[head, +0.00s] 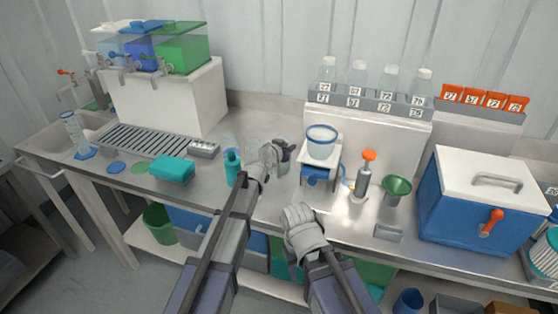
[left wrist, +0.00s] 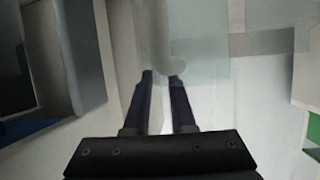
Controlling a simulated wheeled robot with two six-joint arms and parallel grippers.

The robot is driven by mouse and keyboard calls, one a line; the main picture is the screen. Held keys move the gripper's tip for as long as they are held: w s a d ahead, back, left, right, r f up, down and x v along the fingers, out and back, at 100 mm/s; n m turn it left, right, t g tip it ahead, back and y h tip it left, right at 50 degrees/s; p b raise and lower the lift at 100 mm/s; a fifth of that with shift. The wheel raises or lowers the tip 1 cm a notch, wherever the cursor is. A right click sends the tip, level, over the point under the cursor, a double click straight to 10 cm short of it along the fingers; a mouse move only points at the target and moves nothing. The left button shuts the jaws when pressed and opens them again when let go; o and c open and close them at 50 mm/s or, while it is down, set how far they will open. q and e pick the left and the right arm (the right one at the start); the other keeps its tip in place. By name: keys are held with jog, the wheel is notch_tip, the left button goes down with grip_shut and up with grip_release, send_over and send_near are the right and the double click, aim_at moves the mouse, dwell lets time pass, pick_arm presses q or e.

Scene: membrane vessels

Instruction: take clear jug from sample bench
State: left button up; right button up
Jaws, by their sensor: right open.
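The clear jug (left wrist: 208,42) shows in the left wrist view as a see-through wall with a pale upright bar, probably its handle, at the top middle. In the head view it is only a faint see-through outline (head: 248,142) on the sample bench (head: 262,205), beside my left gripper (head: 283,150). The two dark fingers of my left gripper (left wrist: 162,77) are apart with a light gap between them. Their tips are at the lower end of the bar; I cannot tell whether they touch it. My right gripper (head: 300,212) is open over the bench's front edge, its fingers mostly hidden.
A teal bottle (head: 232,167) and teal sponge (head: 172,169) are left of my left arm. A blue device with a clear bowl (head: 320,150), an orange-topped dispenser (head: 364,175) and a green funnel (head: 396,188) stand to the right. A blue cooler (head: 470,215) fills the right end.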

pick_arm(q)
grip_shut()
dwell(1.0)
